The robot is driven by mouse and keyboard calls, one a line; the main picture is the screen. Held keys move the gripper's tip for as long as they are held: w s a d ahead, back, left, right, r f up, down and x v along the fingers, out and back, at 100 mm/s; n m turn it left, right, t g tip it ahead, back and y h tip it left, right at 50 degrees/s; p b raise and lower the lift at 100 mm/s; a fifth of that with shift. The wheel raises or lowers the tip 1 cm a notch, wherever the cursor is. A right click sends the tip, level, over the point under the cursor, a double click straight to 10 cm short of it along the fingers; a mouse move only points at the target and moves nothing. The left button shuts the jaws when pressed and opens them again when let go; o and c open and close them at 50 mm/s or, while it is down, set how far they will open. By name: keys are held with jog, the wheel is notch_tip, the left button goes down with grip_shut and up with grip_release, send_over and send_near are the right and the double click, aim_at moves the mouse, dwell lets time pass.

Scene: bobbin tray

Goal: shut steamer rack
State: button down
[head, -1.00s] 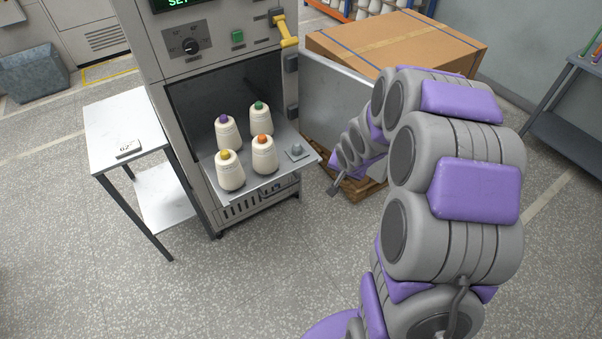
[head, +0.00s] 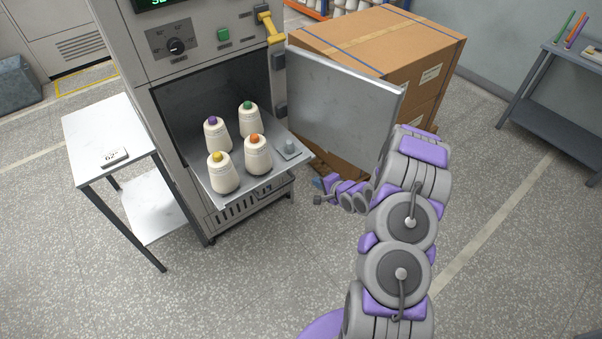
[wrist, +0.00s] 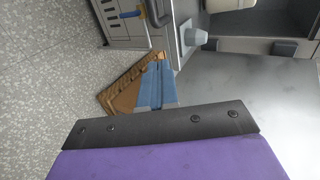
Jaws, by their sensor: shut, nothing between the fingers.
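The steamer rack (head: 229,193) is a grey tray sticking out of the steamer's open chamber (head: 183,97). It carries cream bobbins with purple (head: 216,134), green (head: 249,119), yellow (head: 222,173) and orange (head: 257,155) tops.
The steamer door (head: 340,105) stands open at the right, close to my arm, with a large cardboard box (head: 385,45) on a pallet (wrist: 122,82) behind it. A white side table (head: 100,135) stands left of the steamer. The front floor is clear.

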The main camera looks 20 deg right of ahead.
jog(key=b, duration=0.2)
send_near(293, 167)
notch_tip(293, 167, down, 3)
jog(key=w, duration=0.1)
jog(key=w+a+b, duration=0.1)
jog(key=w+f, duration=0.1)
jog(key=shift+w+a+b, duration=0.15)
jog(key=shift+w+b, duration=0.15)
jog(key=shift+w, duration=0.1)
jog(key=shift+w+a+r, duration=0.2)
jog(key=shift+w, duration=0.55)
